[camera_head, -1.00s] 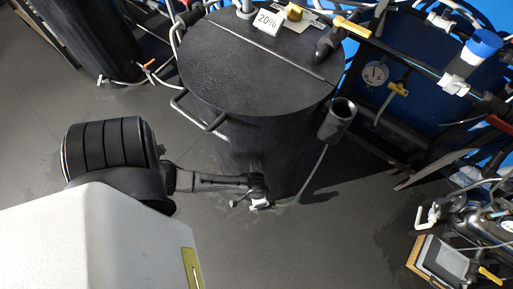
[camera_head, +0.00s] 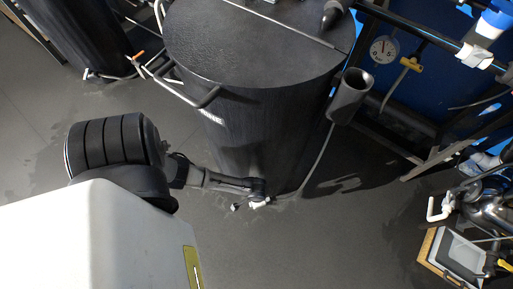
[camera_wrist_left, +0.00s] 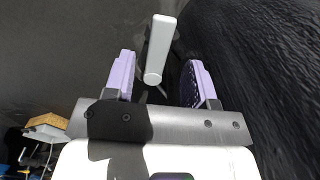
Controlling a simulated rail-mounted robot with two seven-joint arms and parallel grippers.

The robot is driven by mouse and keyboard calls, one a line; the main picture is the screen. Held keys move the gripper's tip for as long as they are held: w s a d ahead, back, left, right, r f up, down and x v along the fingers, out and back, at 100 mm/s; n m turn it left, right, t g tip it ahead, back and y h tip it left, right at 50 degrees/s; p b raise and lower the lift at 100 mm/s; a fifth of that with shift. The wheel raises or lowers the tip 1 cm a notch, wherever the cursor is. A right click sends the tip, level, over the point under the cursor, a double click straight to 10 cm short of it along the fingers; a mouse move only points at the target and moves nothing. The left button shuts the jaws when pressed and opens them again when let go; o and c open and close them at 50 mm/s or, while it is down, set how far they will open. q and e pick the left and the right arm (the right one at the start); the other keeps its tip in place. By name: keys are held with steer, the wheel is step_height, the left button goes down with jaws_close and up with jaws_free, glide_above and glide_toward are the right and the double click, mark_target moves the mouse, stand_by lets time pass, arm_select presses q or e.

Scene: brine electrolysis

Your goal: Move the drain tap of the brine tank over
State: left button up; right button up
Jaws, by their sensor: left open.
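The brine tank (camera_head: 255,110) is a large black cylinder with a flat lid, in the upper middle of the head view. Its drain tap is low at the tank's foot, where a small white part (camera_head: 262,203) shows beside my left gripper (camera_head: 249,199). In the left wrist view the tap's white lever (camera_wrist_left: 160,48) stands between the two lilac finger pads of my left gripper (camera_wrist_left: 158,80), with gaps on both sides. The gripper is open. The tap's body is mostly hidden. The tank's dark wall (camera_wrist_left: 270,70) is close on the right. My right gripper is not in view.
A thin grey hose (camera_head: 318,165) runs from a black cup (camera_head: 350,95) on the tank's side to the floor near the tap. A second black tank (camera_head: 75,35) stands at upper left. A rack with a gauge (camera_head: 383,49) is at right.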

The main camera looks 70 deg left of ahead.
arm_select(q)
steer(key=shift+f+b, duration=0.75)
steer(key=shift+f, duration=0.7)
steer(key=shift+c, duration=0.5)
jaws_close()
